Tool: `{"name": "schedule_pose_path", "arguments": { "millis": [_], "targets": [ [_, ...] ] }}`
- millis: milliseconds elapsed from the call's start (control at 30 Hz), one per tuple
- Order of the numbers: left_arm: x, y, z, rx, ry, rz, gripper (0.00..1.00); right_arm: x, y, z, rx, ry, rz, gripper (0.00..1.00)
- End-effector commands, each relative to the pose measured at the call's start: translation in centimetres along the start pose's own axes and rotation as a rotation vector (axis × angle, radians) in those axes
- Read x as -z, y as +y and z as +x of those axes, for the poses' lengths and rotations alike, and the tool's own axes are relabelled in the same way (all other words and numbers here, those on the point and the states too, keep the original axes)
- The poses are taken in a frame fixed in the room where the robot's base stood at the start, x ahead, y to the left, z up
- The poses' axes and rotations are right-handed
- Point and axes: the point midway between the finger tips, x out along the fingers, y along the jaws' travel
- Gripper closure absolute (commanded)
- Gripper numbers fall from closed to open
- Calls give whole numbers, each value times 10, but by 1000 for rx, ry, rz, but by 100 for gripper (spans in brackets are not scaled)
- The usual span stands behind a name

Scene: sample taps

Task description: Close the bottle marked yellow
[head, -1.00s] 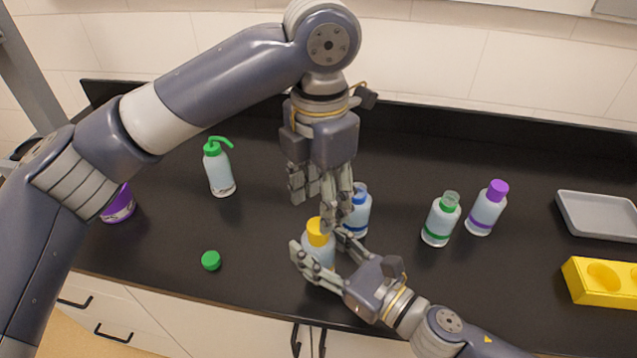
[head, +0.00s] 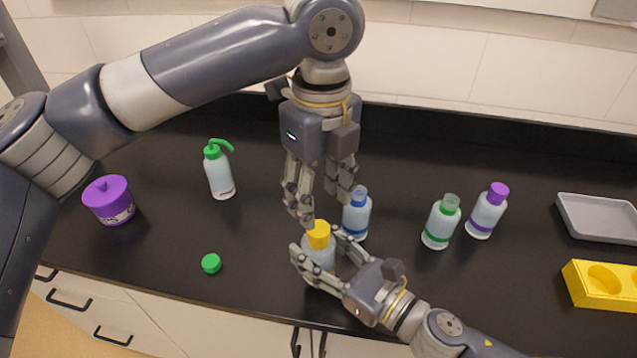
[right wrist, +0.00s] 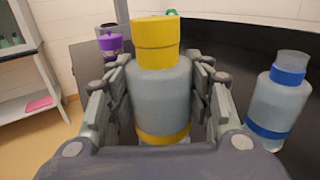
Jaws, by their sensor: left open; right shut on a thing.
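The bottle marked yellow (head: 319,256) stands upright near the front edge of the bench, with a yellow cap (head: 319,235) on top. It also shows in the right wrist view (right wrist: 160,95), with its yellow band low on the body. My right gripper (head: 318,268) is shut on the bottle's body, with fingers on both sides. My left gripper (head: 323,208) is open and empty, pointing down just above and behind the yellow cap, apart from it. Whether the cap is fully seated cannot be told.
A blue-marked bottle (head: 356,214) stands close behind the held bottle. Green-marked (head: 440,224) and purple-marked (head: 485,213) bottles stand right. A green wash bottle (head: 219,175), purple jar (head: 110,203) and loose green cap (head: 211,263) are left. A grey tray (head: 590,218) and yellow rack (head: 590,290) are far right.

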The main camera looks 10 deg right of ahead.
Motion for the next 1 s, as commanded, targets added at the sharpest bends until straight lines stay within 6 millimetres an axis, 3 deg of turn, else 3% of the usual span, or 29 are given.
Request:
{"name": "schedule_pose_path", "arguments": {
  "millis": [700,1000],
  "targets": [
    [-2,1,-12,1,5,-1174,51,-1,0,0,0,-2,-1,100],
    [-2,1,-14,-1,6,-1430,51,-1,0,0,0,-2,-1,100]
  ]
}}
